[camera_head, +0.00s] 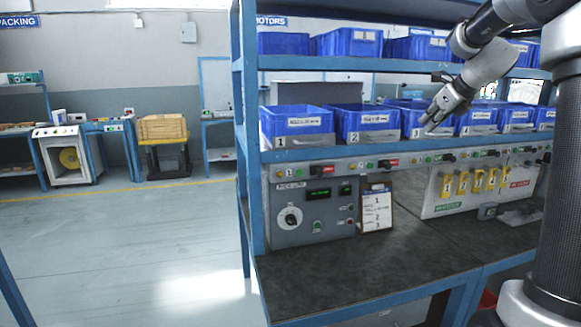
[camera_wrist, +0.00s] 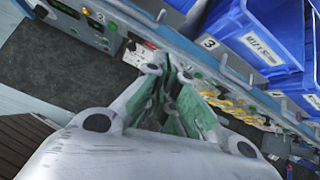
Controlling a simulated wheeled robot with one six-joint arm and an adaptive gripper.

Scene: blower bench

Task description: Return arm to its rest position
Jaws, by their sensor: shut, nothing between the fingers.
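My gripper (camera_head: 431,121) is at the upper right in the head view, in front of the lower shelf of blue bins, close to the bin labelled 3 (camera_head: 411,113). Its fingers point down and to the left. In the wrist view my gripper (camera_wrist: 172,88) shows its green-lined fingers together with nothing between them. The bin labelled 3 also shows in the wrist view (camera_wrist: 252,40), to the right of the fingers. My arm reaches in from the right edge of the head view.
A blue bench frame (camera_head: 246,150) holds two shelves of bins. Below are a control box (camera_head: 290,236), a clipboard (camera_head: 377,212) and yellow items on a panel (camera_head: 462,184). The dark worktop (camera_head: 340,280) is mostly bare. Open floor (camera_head: 130,240) lies to the left.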

